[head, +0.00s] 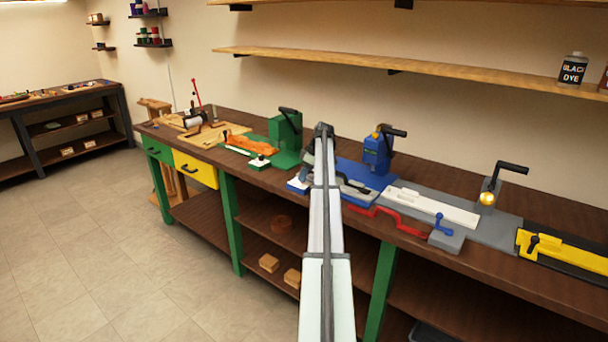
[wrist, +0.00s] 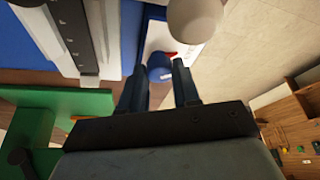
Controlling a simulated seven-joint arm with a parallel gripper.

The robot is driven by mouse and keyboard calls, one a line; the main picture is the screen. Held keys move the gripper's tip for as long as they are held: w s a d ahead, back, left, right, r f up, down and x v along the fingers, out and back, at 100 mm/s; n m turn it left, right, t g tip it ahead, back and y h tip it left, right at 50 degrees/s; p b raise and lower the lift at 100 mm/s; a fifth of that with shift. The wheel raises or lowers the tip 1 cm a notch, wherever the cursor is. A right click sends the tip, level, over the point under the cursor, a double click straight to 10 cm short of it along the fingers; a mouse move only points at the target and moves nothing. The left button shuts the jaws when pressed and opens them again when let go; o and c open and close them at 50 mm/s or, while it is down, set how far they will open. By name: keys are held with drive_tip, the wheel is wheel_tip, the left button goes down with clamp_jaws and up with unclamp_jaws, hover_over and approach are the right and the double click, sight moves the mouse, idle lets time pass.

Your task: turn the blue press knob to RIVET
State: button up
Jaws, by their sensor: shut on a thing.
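The blue press knob (wrist: 158,67) shows in the wrist view, on a white dial plate (wrist: 182,32) with a red pointer mark (wrist: 168,54) beside the knob. My gripper (wrist: 158,78) has its two dark fingers on either side of the knob, shut on it. Lettering on the plate is too small or hidden to read, so I cannot tell the knob's setting. In the head view the blue press (head: 378,150) stands on its blue base, and the white plate (head: 297,184) shows at the base's front left. My arm hides the knob there.
The green press (head: 287,138) stands close on the left, and its green base fills the lower left of the wrist view. A red handle (head: 390,220) and a grey block with a blue lever (head: 444,232) lie to the right. Open floor lies before the bench.

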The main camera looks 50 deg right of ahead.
drive_tip(key=m, duration=0.1)
drive_tip(key=m+h, duration=0.1)
drive_tip(key=m, duration=0.1)
drive_tip(key=shift+s+a+t, duration=0.1)
drive_tip(key=shift+a+t, duration=0.1)
drive_tip(key=shift+t, duration=0.1)
drive_tip(key=m+h, duration=0.1)
drive_tip(key=m, duration=0.2)
drive_tip(key=shift+a+m+h, duration=0.1)
drive_tip(key=shift+m+h, duration=0.2)
drive_tip(key=shift+m, duration=0.1)
drive_tip(key=m+h, duration=0.1)
drive_tip(key=m, duration=0.2)
drive_tip(key=m+g+h, duration=0.1)
drive_tip(key=m, duration=0.2)
drive_tip(key=shift+w+a+m, duration=0.1)
drive_tip(key=shift+w+m, duration=0.1)
drive_tip(key=shift+m, duration=0.2)
drive_tip(key=shift+h, duration=0.3)
drive_tip(key=o, duration=1)
drive_tip(key=shift+g, duration=0.3)
drive_tip(key=shift+o, duration=0.2)
drive_tip(key=shift+r, duration=0.1)
drive_tip(key=v, duration=1.3)
drive_tip(key=shift+s+r, duration=0.2)
drive_tip(key=shift+r, duration=0.1)
